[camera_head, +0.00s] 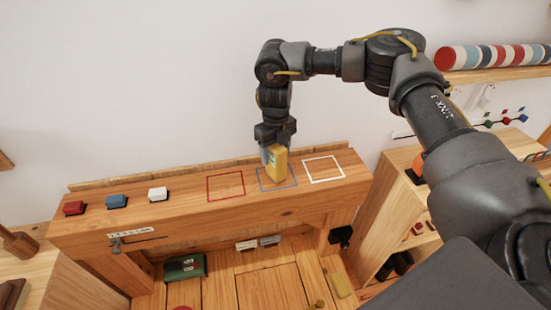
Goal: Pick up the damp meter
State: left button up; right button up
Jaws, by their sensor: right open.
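A small yellow block-shaped device (277,164), which looks like the damp meter, stands upright at the blue outlined square (263,186) on the wooden beam shelf. My right gripper (275,152) points down over it, with its fingers around the upper part of the yellow device. The jaws are open, and I cannot tell whether a finger touches it. My left gripper is not in view.
A wall stands close behind. A green case (185,267) lies below.

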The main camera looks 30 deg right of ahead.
jog(key=shift+s, duration=0.15)
jog(key=c, duration=1.1)
jog(key=shift+r+b, duration=0.55)
jog(key=shift+b, duration=0.25)
jog(key=s+a+r+b, duration=0.1)
jog(key=s+a+r, duration=0.2)
jog(key=r, duration=0.1)
jog(key=s+a+r+b, duration=0.2)
jog(key=s+a+r, duration=0.1)
jog(key=r, duration=0.1)
jog(key=s+a+r+b, duration=0.2)
jog(key=s+a+r, duration=0.1)
jog(key=a, duration=0.1)
jog(key=shift+s+r, duration=0.35)
jog(key=shift+r, duration=0.05)
